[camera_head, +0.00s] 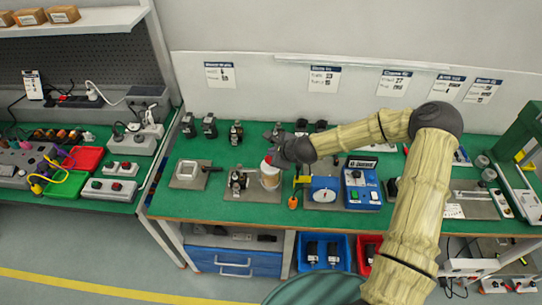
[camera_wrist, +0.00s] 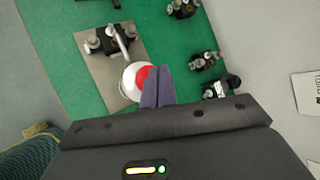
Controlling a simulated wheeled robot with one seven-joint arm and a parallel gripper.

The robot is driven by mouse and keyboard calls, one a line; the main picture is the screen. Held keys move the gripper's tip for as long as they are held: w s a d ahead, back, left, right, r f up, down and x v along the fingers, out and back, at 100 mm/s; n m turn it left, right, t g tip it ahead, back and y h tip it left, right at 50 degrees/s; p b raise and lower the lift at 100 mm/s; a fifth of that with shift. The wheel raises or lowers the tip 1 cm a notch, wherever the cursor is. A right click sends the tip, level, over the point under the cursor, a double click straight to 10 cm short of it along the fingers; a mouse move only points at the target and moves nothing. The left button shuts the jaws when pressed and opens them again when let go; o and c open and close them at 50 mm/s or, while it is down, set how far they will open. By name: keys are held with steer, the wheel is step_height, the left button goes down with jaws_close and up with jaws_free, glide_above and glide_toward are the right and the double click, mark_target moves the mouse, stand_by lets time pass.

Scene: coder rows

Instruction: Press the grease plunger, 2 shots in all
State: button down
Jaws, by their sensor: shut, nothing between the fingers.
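My gripper (camera_head: 272,152) is shut and empty, right above the red top. In the wrist view the closed fingers (camera_wrist: 157,70) overlap the edge of the red top. I cannot tell whether they touch it. How far the red top is pressed down cannot be told.
Several dark fittings (camera_head: 209,125) line the back of the bench. The bench's front strip is mostly clear.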

steer(key=shift+s+r, duration=0.1)
steer(key=shift+r, duration=0.05)
step_height(320, 180, up, 4)
steer(key=p, duration=0.2)
steer(key=shift+p, duration=0.4)
steer(key=shift+r+p, duration=0.45)
steer(key=shift+r, duration=0.15)
steer(key=shift+f, duration=0.1)
